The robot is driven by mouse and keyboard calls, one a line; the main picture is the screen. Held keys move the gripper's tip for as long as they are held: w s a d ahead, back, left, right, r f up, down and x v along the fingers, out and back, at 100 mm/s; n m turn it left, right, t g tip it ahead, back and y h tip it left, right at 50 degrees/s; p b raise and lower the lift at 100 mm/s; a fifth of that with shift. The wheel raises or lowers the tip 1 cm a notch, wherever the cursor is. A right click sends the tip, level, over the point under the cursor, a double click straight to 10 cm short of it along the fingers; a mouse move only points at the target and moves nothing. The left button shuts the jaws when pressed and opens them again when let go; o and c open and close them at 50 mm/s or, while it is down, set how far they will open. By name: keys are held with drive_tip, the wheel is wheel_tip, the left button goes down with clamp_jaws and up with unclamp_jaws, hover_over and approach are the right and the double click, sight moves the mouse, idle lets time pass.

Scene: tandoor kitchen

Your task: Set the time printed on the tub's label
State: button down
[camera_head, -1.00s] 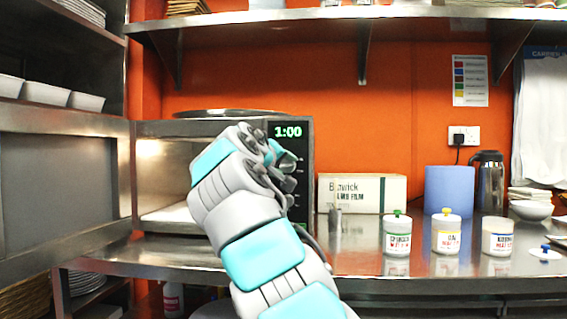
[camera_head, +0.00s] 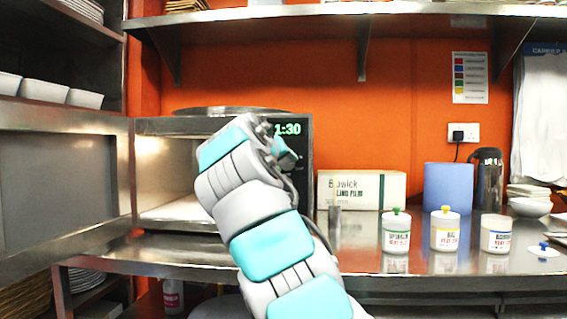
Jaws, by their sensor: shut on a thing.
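The microwave (camera_head: 308,185) stands on the steel counter with its interior open to view. Its green display (camera_head: 288,129) reads 1:30. My gripper (camera_head: 287,160) is at the control panel just below the display, shut on what appears to be the dial, which the gripper and arm hide. Three white tubs stand on the right of the counter: one with a green-knobbed lid (camera_head: 396,233), one with a yellow-knobbed lid (camera_head: 445,232), and an open-topped one with a blue label (camera_head: 496,235). Their printed times are too small to read.
A lid with a blue knob (camera_head: 543,251) lies right of the tubs. A cling film box (camera_head: 350,190), a blue cylinder (camera_head: 447,187) and a flask (camera_head: 488,182) stand behind. The open microwave door (camera_head: 62,185) spreads left. A shelf (camera_head: 330,24) runs overhead.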

drive_tip(key=shift+c, duration=1.8)
unclamp_jaws()
drive_tip(key=shift+f, duration=0.1)
drive_tip(key=b+v, duration=0.1)
drive_tip(key=v, duration=0.6)
drive_tip(key=shift+s, duration=0.4)
